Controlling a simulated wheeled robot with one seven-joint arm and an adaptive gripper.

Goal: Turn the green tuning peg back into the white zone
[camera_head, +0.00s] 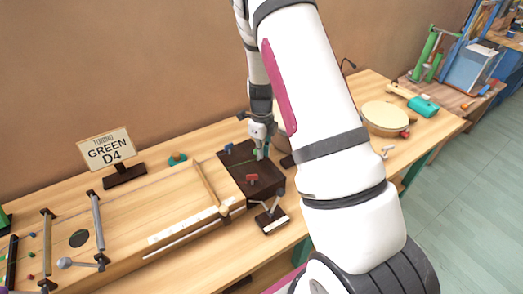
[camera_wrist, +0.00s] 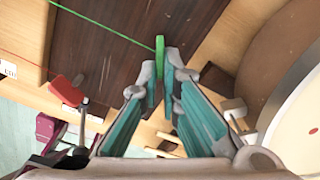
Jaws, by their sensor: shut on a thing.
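The green tuning peg (camera_wrist: 159,48) stands between my fingertips in the wrist view, with a green string running to it. In the head view only a bit of the peg (camera_head: 256,153) shows beside my fingers. My gripper (camera_wrist: 160,72) is shut on the peg; it also shows in the head view (camera_head: 259,152), pointing down at the dark peg block (camera_head: 236,162). A red peg (camera_wrist: 66,90) with a red string stands left of my gripper in the wrist view. A blue peg (camera_head: 229,148) stands on the block's far side. I cannot make out a white zone.
A sign reading "TUNING GREEN D4" (camera_head: 107,150) stands at the back left. A small stand (camera_head: 271,219) is in front of the block. A round drum (camera_head: 385,119) lies to the right, behind my arm. Rods and a mallet lie at the left.

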